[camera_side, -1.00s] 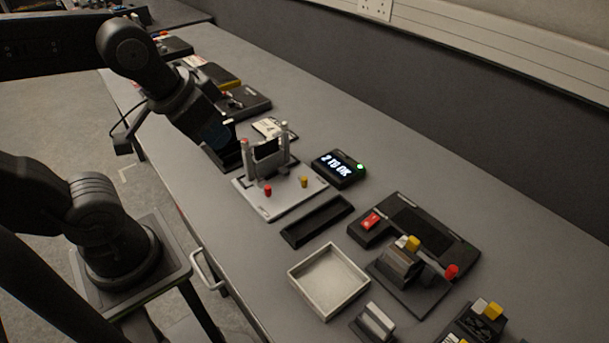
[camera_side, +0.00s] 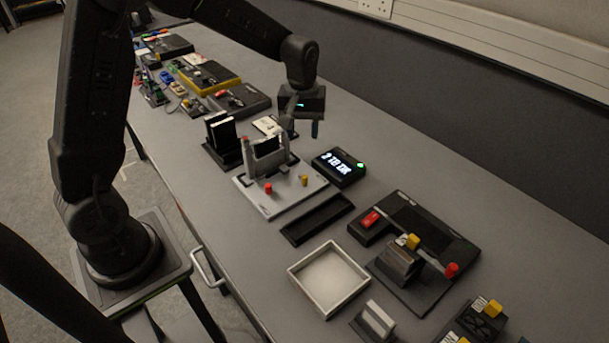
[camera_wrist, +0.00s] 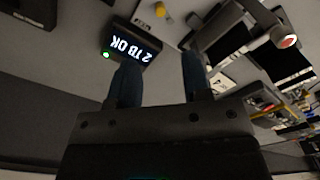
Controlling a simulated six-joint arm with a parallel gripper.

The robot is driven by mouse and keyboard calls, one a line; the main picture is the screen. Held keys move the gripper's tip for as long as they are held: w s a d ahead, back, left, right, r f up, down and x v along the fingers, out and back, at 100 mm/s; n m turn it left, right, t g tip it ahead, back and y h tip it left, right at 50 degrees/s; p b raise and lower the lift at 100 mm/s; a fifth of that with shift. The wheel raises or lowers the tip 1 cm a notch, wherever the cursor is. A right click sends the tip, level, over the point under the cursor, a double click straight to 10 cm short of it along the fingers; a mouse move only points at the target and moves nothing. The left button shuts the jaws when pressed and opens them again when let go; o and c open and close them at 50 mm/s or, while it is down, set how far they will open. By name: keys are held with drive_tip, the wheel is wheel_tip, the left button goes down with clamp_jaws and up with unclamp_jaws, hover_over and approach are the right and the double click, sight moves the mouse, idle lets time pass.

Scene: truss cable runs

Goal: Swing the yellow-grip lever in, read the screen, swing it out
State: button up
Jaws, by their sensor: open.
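The yellow grip (camera_side: 304,181) stands low at the right of a pale plate (camera_side: 262,205); it also shows at the top of the wrist view (camera_wrist: 160,10). A red grip (camera_side: 268,188) stands left of it. A dark slab (camera_side: 266,146) sits upright between the plate's posts. The small black screen (camera_side: 340,168) stands right of the plate, lit with a green light; in the wrist view it reads "2 TB OK" (camera_wrist: 131,46). My gripper (camera_side: 303,129) is open and empty, above the plate's far side, apart from the yellow grip.
A red-tipped post (camera_wrist: 283,38) rises near my right finger in the wrist view. A black holder with slabs (camera_side: 222,140) stands left of the plate. A black tray (camera_side: 317,220), white tray (camera_side: 329,281) and a device with a red switch (camera_side: 371,219) lie rightward.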

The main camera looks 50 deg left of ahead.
sight(304, 176)
drive_tip(key=f, duration=1.5)
drive_tip(key=shift+w+a, duration=0.15)
drive_tip(key=shift+w, duration=0.2)
drive_tip(key=shift+c, duration=0.2)
clamp_jaws()
